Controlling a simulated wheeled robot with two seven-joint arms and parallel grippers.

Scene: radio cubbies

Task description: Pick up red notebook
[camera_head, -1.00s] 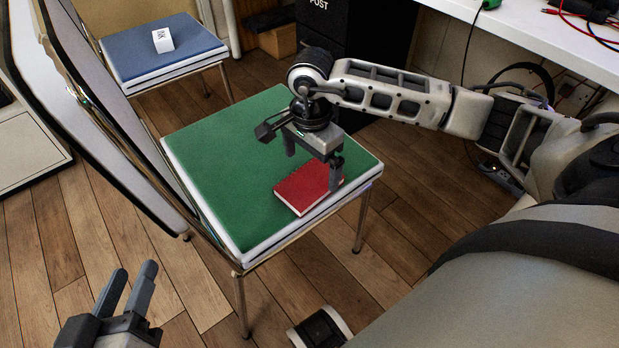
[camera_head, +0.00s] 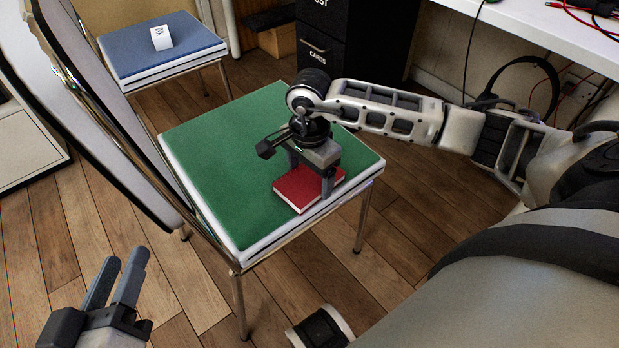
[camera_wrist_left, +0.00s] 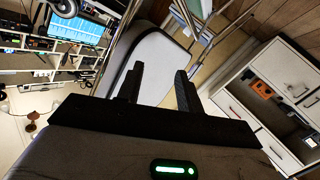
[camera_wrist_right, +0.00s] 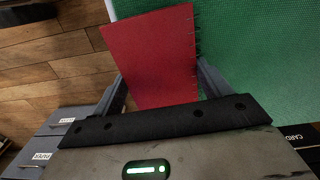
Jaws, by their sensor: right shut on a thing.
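The red notebook (camera_head: 304,190) lies flat near the front right corner of the green chair seat (camera_head: 215,150). My right gripper (camera_head: 310,180) points down at it and is shut on it, one finger at each side. In the right wrist view the notebook (camera_wrist_right: 155,55) fills the space between the fingers, and its far part is fully in sight. My left gripper (camera_head: 125,280) is open and empty, low at the left of the head view. It is well away from the chair, and its two fingers show apart in the left wrist view (camera_wrist_left: 158,85).
A blue chair (camera_head: 125,55) with a small white box (camera_head: 161,38) on it stands behind. A dark cabinet (camera_head: 345,40) and a white desk (camera_head: 540,40) are at the back. Chair backs (camera_head: 90,120) rise at the left of the seats. Wooden floor is clear in front.

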